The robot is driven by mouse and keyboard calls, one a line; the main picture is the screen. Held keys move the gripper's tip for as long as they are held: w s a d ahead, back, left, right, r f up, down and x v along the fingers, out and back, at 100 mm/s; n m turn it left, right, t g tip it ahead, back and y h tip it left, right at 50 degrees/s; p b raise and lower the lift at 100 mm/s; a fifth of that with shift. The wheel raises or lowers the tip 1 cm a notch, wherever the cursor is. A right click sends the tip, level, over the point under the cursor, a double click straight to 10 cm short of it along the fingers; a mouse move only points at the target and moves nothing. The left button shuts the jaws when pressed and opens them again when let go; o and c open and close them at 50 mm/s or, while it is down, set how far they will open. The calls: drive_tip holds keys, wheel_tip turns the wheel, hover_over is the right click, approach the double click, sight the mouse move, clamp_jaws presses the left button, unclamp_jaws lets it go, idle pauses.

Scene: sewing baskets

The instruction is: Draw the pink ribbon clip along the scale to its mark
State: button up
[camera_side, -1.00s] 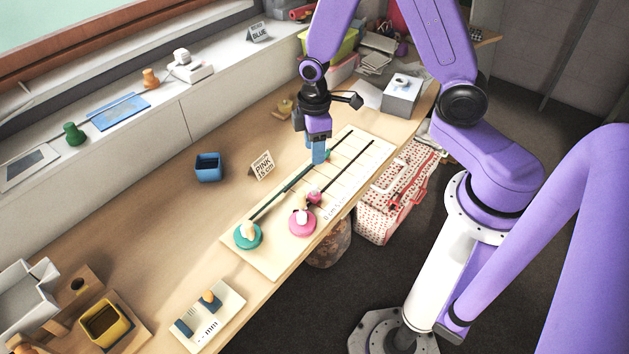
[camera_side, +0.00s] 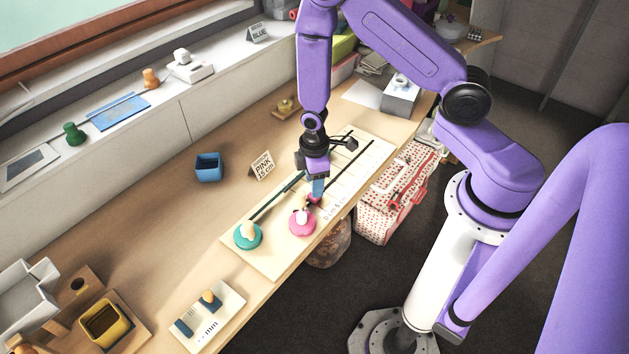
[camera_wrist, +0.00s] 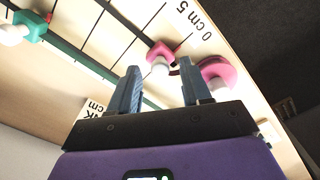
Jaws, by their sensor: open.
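The pink ribbon clip (camera_side: 314,199) sits on the dark track at the near, right-hand side of the pale scale board (camera_side: 272,262), close to the pink reel (camera_side: 302,223). In the wrist view the pink clip (camera_wrist: 159,50) is by the printed 0 of the scale (camera_wrist: 190,20), with a whitish knob facing my jaws. My gripper (camera_side: 317,190) points down just above the clip. In the wrist view its two blue fingers are apart, with the clip just beyond and between their tips. The fingers partly hide the clip in the side view.
A teal reel (camera_side: 248,237) ends the parallel track; its green clip (camera_wrist: 30,24) shows in the wrist view. A PINK sign (camera_side: 262,166) and blue box (camera_side: 208,168) stand behind the board. A small white board (camera_side: 222,318) lies front left. The table's front edge is close.

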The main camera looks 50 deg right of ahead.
drive_tip(key=shift+f, duration=0.2)
clamp_jaws()
hover_over(346, 168)
idle(0.4)
unclamp_jaws()
drive_tip(key=shift+r, duration=0.2)
